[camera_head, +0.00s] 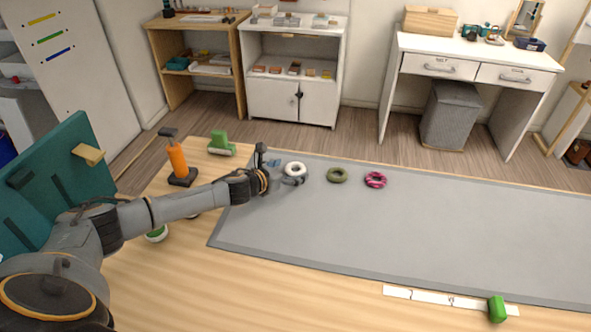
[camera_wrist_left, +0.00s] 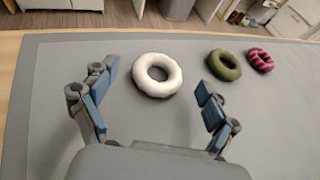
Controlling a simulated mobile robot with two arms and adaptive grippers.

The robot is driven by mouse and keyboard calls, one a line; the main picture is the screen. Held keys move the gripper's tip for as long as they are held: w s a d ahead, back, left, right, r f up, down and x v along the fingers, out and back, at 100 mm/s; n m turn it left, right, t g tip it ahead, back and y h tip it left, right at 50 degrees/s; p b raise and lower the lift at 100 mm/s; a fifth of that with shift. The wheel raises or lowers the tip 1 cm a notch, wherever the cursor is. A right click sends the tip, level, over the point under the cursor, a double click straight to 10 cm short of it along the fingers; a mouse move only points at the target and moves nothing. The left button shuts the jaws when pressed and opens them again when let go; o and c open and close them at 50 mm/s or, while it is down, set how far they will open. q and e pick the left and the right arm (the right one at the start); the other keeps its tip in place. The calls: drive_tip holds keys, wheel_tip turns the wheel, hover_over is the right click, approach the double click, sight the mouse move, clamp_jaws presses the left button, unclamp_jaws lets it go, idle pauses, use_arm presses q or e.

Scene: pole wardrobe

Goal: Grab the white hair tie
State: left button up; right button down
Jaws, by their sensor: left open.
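The white hair tie (camera_head: 295,169) is a thick ring lying flat on the grey mat (camera_head: 400,225), near its far left end. It also shows in the left wrist view (camera_wrist_left: 142,82), ahead of and between the two open fingers. My left gripper (camera_head: 280,170) reaches in from the left and is just beside the tie, open and empty. Its blue-padded fingers (camera_wrist_left: 152,98) stand wide apart in the left wrist view. My right gripper does not show.
A green hair tie (camera_head: 337,175) and a pink and black one (camera_head: 375,180) lie to the right of the white one. An orange-handled tool (camera_head: 178,163) and a green block-like item (camera_head: 221,146) stand on the wooden table at left. The mat's middle is clear.

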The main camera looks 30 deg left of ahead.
use_arm(q)
drive_tip(key=x, duration=0.2)
drive_tip(key=shift+w+f, duration=0.15)
drive_tip(key=shift+w, duration=0.1)
drive_tip(key=c, duration=0.9)
